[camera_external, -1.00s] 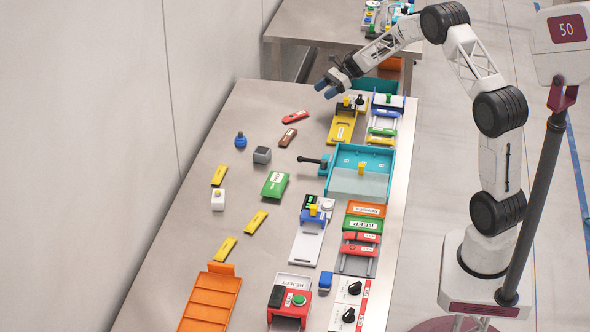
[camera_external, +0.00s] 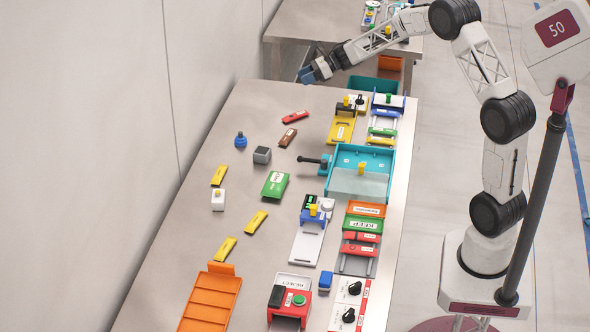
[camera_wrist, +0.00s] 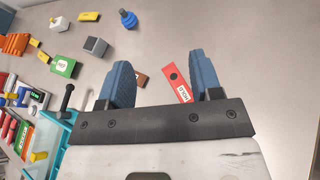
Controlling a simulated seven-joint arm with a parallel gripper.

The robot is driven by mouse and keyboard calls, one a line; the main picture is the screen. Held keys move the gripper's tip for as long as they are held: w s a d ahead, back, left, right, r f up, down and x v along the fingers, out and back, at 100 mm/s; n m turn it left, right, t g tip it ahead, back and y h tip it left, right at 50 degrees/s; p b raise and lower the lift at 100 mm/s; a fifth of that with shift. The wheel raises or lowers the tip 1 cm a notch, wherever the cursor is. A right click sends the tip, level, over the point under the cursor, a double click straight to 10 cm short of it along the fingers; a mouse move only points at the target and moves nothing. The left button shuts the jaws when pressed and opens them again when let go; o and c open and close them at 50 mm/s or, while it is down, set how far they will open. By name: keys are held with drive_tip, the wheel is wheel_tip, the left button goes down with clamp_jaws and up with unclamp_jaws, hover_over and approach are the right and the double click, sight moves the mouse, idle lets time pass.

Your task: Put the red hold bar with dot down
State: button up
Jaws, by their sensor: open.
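The red hold bar with a dot (camera_external: 295,117) lies flat on the grey table near its far left part. In the wrist view the red bar (camera_wrist: 176,80) shows a black dot and a white label, and appears between my two blue fingers, nearer the right one. My gripper (camera_external: 307,75) is open and empty, raised above the far end of the table, apart from the bar. The wrist view also shows my gripper (camera_wrist: 164,78) with its fingers spread wide.
A brown bar (camera_external: 288,138) lies just in front of the red bar. A blue knobbed piece (camera_external: 241,140), a grey block (camera_external: 262,155) and a green labelled block (camera_external: 275,184) stand nearby. A yellow fixture (camera_external: 341,128) and a teal tray (camera_external: 377,161) are to the right. Table left of the bar is clear.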

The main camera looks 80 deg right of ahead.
drive_tip(key=a+r+m+t+h, duration=0.2)
drive_tip(key=a+r+m+h, duration=0.4)
drive_tip(key=a+r+m, duration=0.55)
drive_tip(key=s+a+r+m+g+h, duration=0.2)
drive_tip(key=s+a+r+m+h, duration=0.1)
drive_tip(key=s+a+r+m, duration=0.4)
drive_tip(key=s+a+f+m+g+y, duration=0.1)
drive_tip(key=s+a+f+m+g, duration=0.1)
drive_tip(key=s+a+m, duration=0.5)
drive_tip(key=s+a+f+m+g+y, duration=0.1)
drive_tip(key=s+a+f+m+g, duration=0.2)
drive_tip(key=s+a, duration=0.9)
drive_tip(key=s+a+f+m+g+y, duration=0.1)
drive_tip(key=s+a+f+m+g, duration=0.2)
drive_tip(key=s+a+m, duration=0.6)
drive_tip(key=s+m+g, duration=0.1)
drive_tip(key=s, duration=0.8)
drive_tip(key=shift+a+m, duration=0.2)
drive_tip(key=shift+m, duration=0.15)
